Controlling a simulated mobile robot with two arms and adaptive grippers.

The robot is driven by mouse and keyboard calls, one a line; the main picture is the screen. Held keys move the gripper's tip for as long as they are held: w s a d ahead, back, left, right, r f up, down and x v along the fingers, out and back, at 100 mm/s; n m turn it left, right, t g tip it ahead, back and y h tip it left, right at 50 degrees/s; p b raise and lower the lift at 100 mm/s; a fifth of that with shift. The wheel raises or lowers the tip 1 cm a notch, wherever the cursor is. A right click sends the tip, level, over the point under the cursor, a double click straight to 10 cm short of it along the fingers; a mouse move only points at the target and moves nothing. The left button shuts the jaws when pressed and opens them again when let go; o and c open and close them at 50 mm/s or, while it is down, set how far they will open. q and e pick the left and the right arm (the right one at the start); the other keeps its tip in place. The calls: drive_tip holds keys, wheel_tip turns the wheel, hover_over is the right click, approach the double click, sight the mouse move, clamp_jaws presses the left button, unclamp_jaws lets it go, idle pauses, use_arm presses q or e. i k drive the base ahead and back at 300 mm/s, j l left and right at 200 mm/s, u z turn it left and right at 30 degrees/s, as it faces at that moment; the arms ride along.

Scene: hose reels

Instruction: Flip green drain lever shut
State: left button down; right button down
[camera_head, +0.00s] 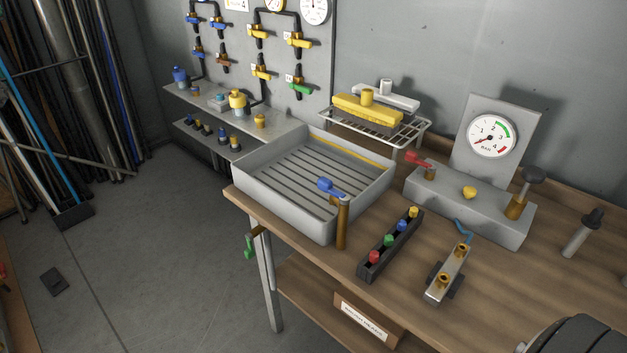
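A green lever (249,246) shows just below the table's left edge, under the grey ribbed tray (239,180) and beside the metal table leg (267,275). It appears to hang roughly downward, with a brass-coloured part at its top. It is small here, so whether the drain is open or shut cannot be told. A second green handle (300,88) sits on a valve at the lower right of the wall panel. Neither of my grippers is in view, and nothing touches the green lever.
A blue-handled tap (341,220) stands at the tray's front. A rack of coloured knobs (390,246), a brass-fitted block (448,272) and a gauge stand (492,136) are on the wooden table. Open grey floor (170,250) lies left of the table. A dark rounded object (575,338) fills the bottom right corner.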

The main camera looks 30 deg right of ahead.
sight(249, 252)
drive_tip(key=i+j, duration=0.1)
drive_tip(key=j, duration=0.7)
drive_tip(key=i+j+z, duration=0.1)
drive_tip(key=j, duration=1.45)
drive_tip(key=i, duration=0.1)
